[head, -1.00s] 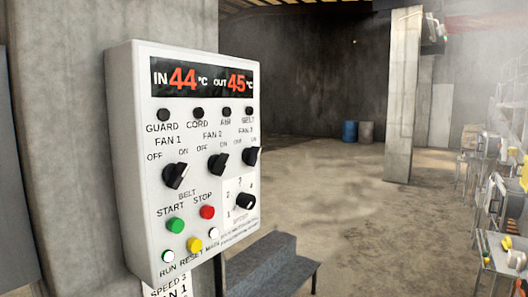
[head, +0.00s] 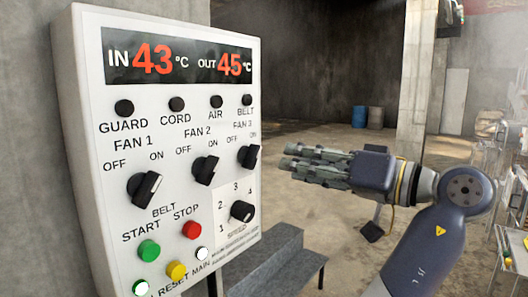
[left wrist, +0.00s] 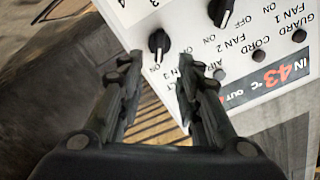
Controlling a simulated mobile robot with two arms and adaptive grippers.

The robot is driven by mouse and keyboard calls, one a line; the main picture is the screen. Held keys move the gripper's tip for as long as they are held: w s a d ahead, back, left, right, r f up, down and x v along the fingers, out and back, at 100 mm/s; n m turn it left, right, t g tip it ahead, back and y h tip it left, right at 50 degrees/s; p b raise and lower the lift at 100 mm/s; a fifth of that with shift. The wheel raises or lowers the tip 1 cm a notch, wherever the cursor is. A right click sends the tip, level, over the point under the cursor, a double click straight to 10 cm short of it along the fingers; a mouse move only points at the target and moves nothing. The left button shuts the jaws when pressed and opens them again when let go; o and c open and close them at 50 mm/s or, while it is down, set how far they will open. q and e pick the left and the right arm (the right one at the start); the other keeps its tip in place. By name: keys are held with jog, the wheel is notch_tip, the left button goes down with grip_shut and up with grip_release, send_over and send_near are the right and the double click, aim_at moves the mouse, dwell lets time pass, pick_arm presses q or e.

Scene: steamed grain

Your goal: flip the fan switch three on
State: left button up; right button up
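The white control panel (head: 215,75) carries three black fan knobs. The FAN 3 knob (head: 249,156) is the rightmost of them, with OFF and ON printed above it. Its handle slants up to the right, on the ON side; the exact setting is hard to tell. My left gripper (head: 290,156) is right of this knob, pointing at the panel and apart from it. In the left wrist view the panel (left wrist: 262,100) is upside down. The FAN 3 knob (left wrist: 159,43) appears ahead of the fingers of my left gripper (left wrist: 160,72), which are apart and empty. My right gripper is not in view.
The FAN 2 knob (head: 205,170) and FAN 1 knob (head: 145,188) are to the left. The speed dial (head: 242,211) is below. Grey steps (head: 275,250) stand below right. A concrete pillar (head: 415,90) and blue barrel (head: 359,116) are behind.

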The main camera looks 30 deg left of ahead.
aim_at(258, 155)
pick_arm(q)
jog(key=a+p, duration=0.1)
jog(key=a, duration=0.1)
jog(key=a+p, duration=0.1)
jog(key=a, duration=0.2)
jog(key=a+p, duration=0.1)
jog(key=a, duration=0.2)
jog(key=shift+w, duration=0.4)
jog(key=shift+a, duration=0.55)
jog(key=c, duration=0.7)
grip_shut()
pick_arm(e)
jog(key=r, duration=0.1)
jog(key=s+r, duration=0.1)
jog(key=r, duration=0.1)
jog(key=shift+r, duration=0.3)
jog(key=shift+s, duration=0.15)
